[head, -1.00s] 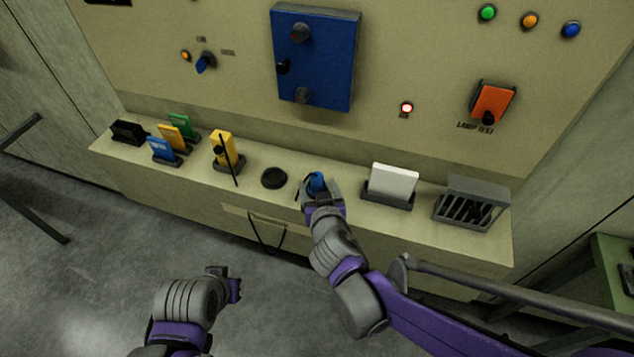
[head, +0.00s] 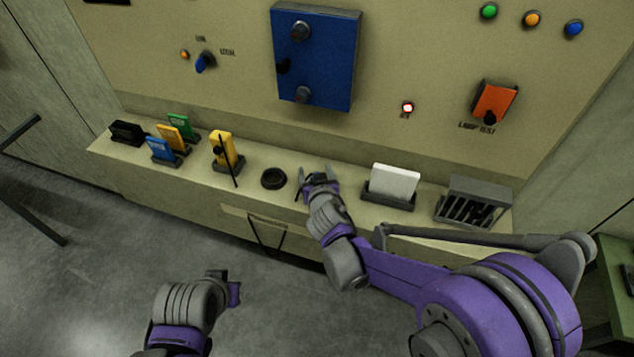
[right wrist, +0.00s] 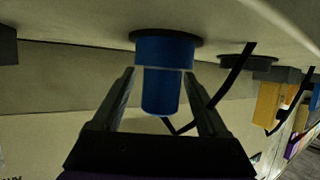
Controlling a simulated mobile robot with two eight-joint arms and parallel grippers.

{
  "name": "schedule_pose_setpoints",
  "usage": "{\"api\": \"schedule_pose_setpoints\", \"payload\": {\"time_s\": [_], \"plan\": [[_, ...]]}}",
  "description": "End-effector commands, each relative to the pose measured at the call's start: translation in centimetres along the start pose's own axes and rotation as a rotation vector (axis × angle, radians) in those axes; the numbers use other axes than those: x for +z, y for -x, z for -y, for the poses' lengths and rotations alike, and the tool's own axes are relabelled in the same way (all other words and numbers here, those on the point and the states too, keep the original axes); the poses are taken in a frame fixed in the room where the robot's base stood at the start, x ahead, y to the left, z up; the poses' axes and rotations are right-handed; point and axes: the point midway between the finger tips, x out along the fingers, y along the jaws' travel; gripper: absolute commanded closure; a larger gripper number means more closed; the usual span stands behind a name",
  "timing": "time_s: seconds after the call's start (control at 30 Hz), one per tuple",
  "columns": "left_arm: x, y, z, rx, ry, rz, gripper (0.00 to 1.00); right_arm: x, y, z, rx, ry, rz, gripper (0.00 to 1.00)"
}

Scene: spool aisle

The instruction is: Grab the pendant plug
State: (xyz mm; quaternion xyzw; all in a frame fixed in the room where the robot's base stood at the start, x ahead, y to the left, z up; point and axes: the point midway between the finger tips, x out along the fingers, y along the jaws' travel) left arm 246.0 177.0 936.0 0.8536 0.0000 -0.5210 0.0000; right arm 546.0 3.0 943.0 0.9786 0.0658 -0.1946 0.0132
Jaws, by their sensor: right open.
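The pendant plug, a blue cylinder with a wider collar (right wrist: 165,85), shows in the right wrist view against a dark round seat on the ledge. My right gripper (right wrist: 160,78) is open, with one finger on each side of the plug. The fingers look apart from it, and a black cord or strip passes behind. In the head view my right gripper (head: 319,180) is over the ledge and mostly hides the plug. My left gripper (head: 235,290) is low over the floor, away from the ledge; its jaw state is unclear.
On the ledge (head: 300,212), a black ring (head: 273,179) and yellow handset (head: 224,150) stand left of the right gripper. A white block in a holder (head: 394,182) and grey slotted rack (head: 473,202) stand right. The panel (head: 420,60) rises behind.

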Motion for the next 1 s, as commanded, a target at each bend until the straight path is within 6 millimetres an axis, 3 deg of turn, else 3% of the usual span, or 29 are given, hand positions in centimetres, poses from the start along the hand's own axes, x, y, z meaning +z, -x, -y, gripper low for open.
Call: {"api": "schedule_pose_setpoints", "payload": {"time_s": [0.13, 0.53, 0.87, 1.0], "plan": [[0.0, 0.0, 0.0, 0.000, 0.000, 0.000, 1.00, 0.0, 0.0, 0.0, 0.000, 0.000, 0.000, 0.27], [0.0, 0.0, 0.0, 0.000, 0.000, 0.000, 1.00, 0.0, 0.1, 0.0, 0.000, 0.000, 0.000, 0.99], [0.0, 0.0, 0.0, 0.000, 0.000, 0.000, 1.00, -0.2, 0.1, 0.0, 0.000, 0.000, 0.000, 1.00], [-0.3, 0.3, 0.0, 0.000, 0.000, -0.003, 1.00, -1.7, 0.8, 0.0, 0.000, 0.000, 0.000, 1.00]]}}
